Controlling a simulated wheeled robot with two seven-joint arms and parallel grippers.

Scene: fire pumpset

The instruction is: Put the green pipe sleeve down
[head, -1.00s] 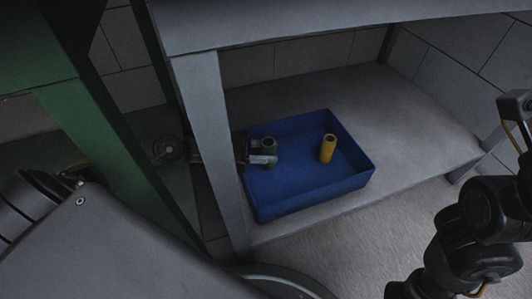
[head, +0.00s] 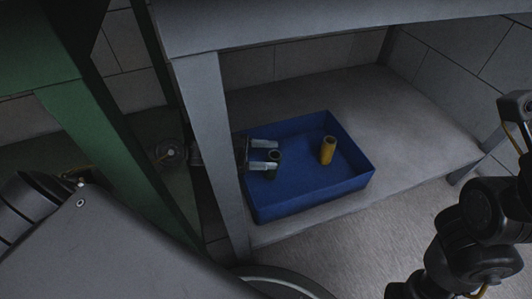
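The green pipe sleeve (head: 275,168) stands upright in the left part of the blue tray (head: 312,203). My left gripper (head: 267,154) reaches in from the left past the grey table leg, over the tray's left wall. Its two pale fingers are spread apart. The sleeve is at the tip of the nearer finger, which hides part of it; I cannot tell whether they touch. A yellow sleeve (head: 328,151) stands upright farther right in the tray. My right arm shows at the right edge, but its gripper is out of view.
The tray sits on a grey lower shelf (head: 420,125) under a grey tabletop (head: 330,22). A grey leg (head: 212,140) stands close to my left forearm. A green frame (head: 115,150) is at the left. The shelf right of the tray is clear.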

